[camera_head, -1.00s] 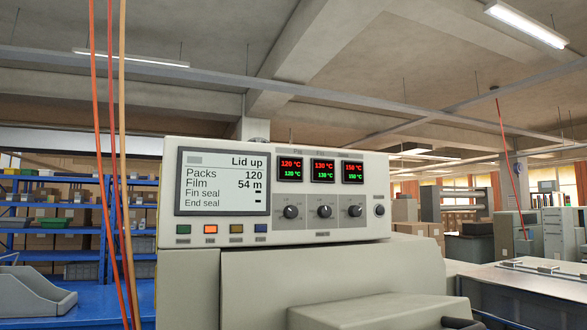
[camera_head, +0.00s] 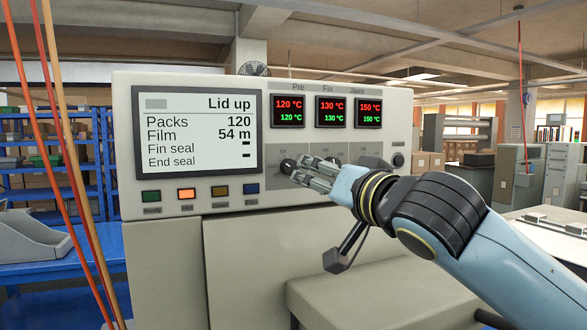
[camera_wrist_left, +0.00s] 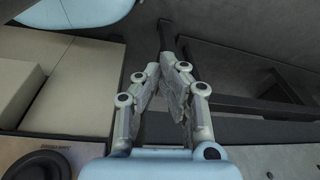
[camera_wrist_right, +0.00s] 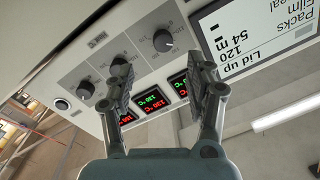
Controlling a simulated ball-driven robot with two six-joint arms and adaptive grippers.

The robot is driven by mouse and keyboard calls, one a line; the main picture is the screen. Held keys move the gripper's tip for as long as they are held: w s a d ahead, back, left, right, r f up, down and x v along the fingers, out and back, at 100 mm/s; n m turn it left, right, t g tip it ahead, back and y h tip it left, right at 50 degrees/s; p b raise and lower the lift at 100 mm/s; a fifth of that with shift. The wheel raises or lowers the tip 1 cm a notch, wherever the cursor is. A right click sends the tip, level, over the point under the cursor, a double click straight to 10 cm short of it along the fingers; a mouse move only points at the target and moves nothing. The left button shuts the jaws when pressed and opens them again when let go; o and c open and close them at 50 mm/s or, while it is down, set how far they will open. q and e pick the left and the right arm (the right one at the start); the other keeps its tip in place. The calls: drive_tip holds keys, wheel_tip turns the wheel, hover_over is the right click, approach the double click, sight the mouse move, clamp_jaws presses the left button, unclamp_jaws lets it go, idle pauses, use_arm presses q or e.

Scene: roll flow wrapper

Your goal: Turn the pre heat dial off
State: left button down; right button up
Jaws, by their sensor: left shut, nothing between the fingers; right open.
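The Pre dial (camera_head: 287,166) is a dark round knob on the cream control panel (camera_head: 210,88), under the leftmost red and green display (camera_head: 289,110), which reads 120 over 120 °C. In the right wrist view the same dial (camera_wrist_right: 163,40) appears beyond and between the fingertips, with no contact visible. My right gripper (camera_head: 300,172) is open, its fingertips just right of the Pre dial and in front of the panel. It also shows in the right wrist view (camera_wrist_right: 157,68). My left gripper (camera_wrist_left: 160,72) is shut and empty, seen only in its wrist view.
The Fin and Jaws dials are partly hidden behind my right gripper in the head view. A screen (camera_head: 200,130) reading "Lid up" is left of the dials, with several coloured buttons below it. Orange and tan cables (camera_head: 62,150) hang at the left.

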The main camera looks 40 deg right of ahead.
sight(292, 170)
drive_tip(key=w+p, duration=0.1)
drive_tip(key=w, duration=0.1)
drive_tip(key=w+p, duration=0.1)
drive_tip(key=w, duration=0.2)
drive_tip(key=w+d+p, duration=0.1)
drive_tip(key=w, duration=0.2)
drive_tip(key=shift+r, duration=0.3)
drive_tip(key=shift+w+d+p, duration=0.15)
drive_tip(key=shift+w+p, duration=0.15)
drive_tip(key=shift+w, duration=0.35)
drive_tip(key=shift+w+f, duration=0.1)
drive_tip(key=shift+w, duration=0.05)
drive_tip(key=c, duration=0.5)
clamp_jaws()
use_arm(q)
drive_tip(key=s+r, duration=0.1)
drive_tip(key=s+a+r, duration=0.1)
drive_tip(key=s+r, duration=0.1)
drive_tip(key=s, duration=0.1)
drive_tip(key=shift+a+r, duration=0.2)
drive_tip(key=shift+a, duration=0.1)
